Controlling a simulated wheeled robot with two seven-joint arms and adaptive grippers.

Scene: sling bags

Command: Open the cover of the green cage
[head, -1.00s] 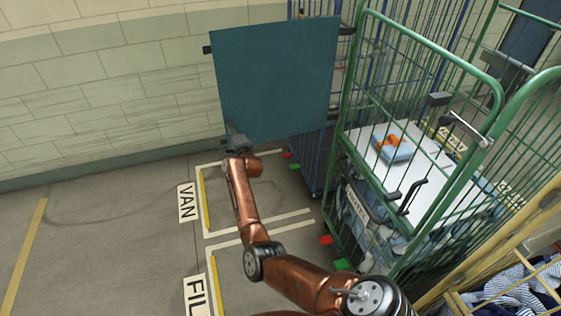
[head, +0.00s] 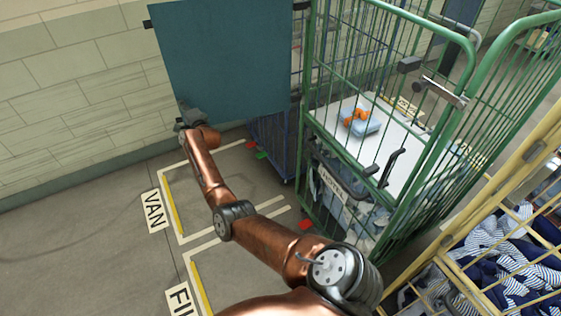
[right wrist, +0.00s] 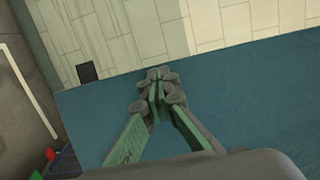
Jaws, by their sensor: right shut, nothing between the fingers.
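The green cage (head: 305,75) stands right of centre in the head view, a tall wire frame with a white flat cover (head: 388,135) lying level inside it. A light-blue item with an orange piece (head: 358,118) rests on the cover. Dark latches or handles (head: 384,172) show at its near side. My right gripper (head: 188,114) is left of the green cage, at the lower left corner of an upright teal panel (head: 215,60). The right wrist view shows its fingers (right wrist: 156,90) shut and empty in front of the teal panel (right wrist: 235,95); contact is unclear. My left gripper is out of view.
A blue cage (head: 272,145) stands behind the teal panel. A yellow cage (head: 480,215) with striped and navy cloth is at the lower right. A block wall (head: 70,90) closes the back. Marked floor (head: 90,240) is clear at left.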

